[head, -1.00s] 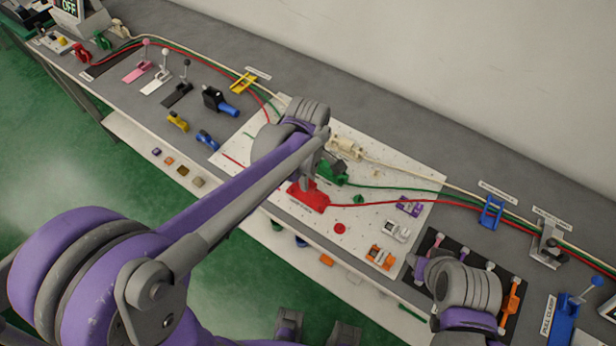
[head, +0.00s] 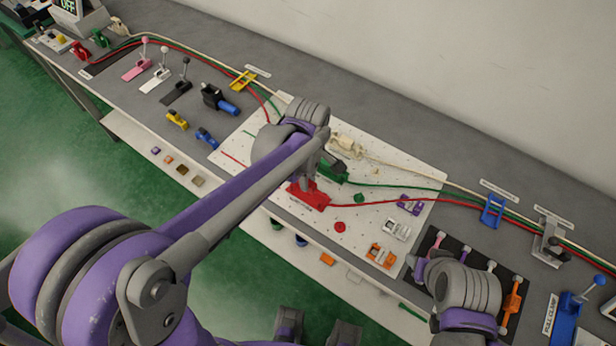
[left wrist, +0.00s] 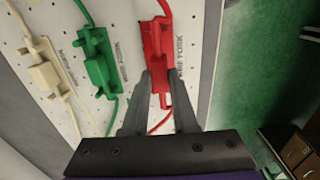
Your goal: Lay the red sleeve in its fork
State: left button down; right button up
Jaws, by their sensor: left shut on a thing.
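The red fork (left wrist: 156,38) is a red block on the white board. My left gripper (left wrist: 160,78) points down at it and is shut on the red sleeve (left wrist: 159,84), which sits between the fingertips at the fork. The sleeve and fork share one colour, so I cannot tell whether the sleeve is fully seated. The red cable (left wrist: 160,123) runs out beyond the fingers. In the head view the red fork (head: 312,199) is partly hidden by my left gripper (head: 306,184). My right arm stands at the lower right; its fingers cannot be made out.
A green fork (left wrist: 101,70) and a cream fork (left wrist: 45,76), each with its cable, stand beside the red one on the pegboard (head: 265,205). Blue (head: 492,210) and yellow (head: 243,82) cable holders stand along the bench. Several levers stand at the left.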

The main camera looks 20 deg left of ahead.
pick_arm(q)
jog(key=shift+f, duration=0.4)
pick_arm(e)
jog(key=shift+f, duration=0.4)
pick_arm(q)
jog(key=shift+f+b, duration=0.4)
jog(key=shift+b, duration=0.1)
pick_arm(e)
jog(key=shift+s+f, duration=0.15)
jog(key=shift+f, duration=0.15)
pick_arm(q)
jog(key=shift+f, duration=0.35)
pick_arm(e)
jog(key=shift+f, duration=0.3)
pick_arm(q)
jog(key=shift+f+b, duration=0.45)
jog(key=shift+b, duration=0.1)
pick_arm(e)
jog(key=shift+s+f, duration=0.1)
jog(key=shift+f, duration=0.2)
pick_arm(q)
jog(key=shift+c, duration=0.7)
grip_release()
jog(key=shift+r, duration=0.15)
pick_arm(e)
jog(key=shift+r, duration=0.1)
